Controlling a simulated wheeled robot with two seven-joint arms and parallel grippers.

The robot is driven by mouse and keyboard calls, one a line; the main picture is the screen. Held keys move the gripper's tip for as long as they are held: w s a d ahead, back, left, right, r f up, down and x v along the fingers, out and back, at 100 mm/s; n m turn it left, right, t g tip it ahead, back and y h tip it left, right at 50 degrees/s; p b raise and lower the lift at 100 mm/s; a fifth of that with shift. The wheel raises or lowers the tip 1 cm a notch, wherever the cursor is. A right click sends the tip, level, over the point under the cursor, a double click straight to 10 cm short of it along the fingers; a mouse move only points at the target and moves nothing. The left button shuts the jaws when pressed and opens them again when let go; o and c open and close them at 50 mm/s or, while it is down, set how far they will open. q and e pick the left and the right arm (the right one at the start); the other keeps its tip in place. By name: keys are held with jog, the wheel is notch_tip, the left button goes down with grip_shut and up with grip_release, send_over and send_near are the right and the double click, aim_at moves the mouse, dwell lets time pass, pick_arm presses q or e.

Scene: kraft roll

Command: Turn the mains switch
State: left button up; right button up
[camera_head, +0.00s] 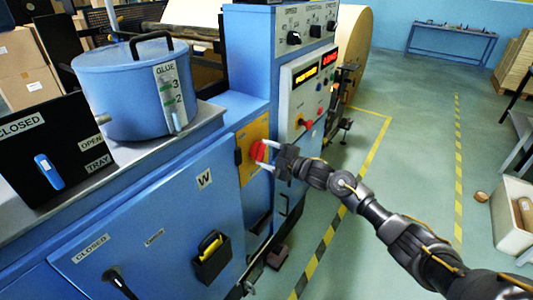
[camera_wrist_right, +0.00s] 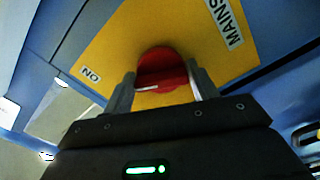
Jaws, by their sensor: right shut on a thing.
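The mains switch is a red rotary knob (camera_head: 258,151) on a yellow plate (camera_head: 249,132) on the side of the blue machine. In the right wrist view the red knob (camera_wrist_right: 162,72) sits between the two fingers, and the yellow plate (camera_wrist_right: 110,50) reads "MAINS" and "ON". My right gripper (camera_head: 268,155) is shut on the knob, with one finger on each side of it. A pale line shows on the knob's face. The fingers and gripper body hide part of the knob and plate. My left gripper is not in view.
A blue glue pot (camera_head: 128,90) stands on the machine's ledge beside a black tray panel (camera_head: 62,150). Above the switch is a grey control panel (camera_head: 308,90) with lit displays and buttons. Open green floor (camera_head: 415,130) lies to the right, with a white bin (camera_head: 508,225).

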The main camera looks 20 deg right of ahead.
jog(key=shift+m+p, duration=0.35)
jog(key=shift+m, duration=1.35)
jog(key=o, duration=1)
jog(key=b+v, duration=0.2)
jog(key=v, duration=0.8)
jog(key=shift+s+d+b, duration=0.2)
jog(key=shift+s+b, duration=0.15)
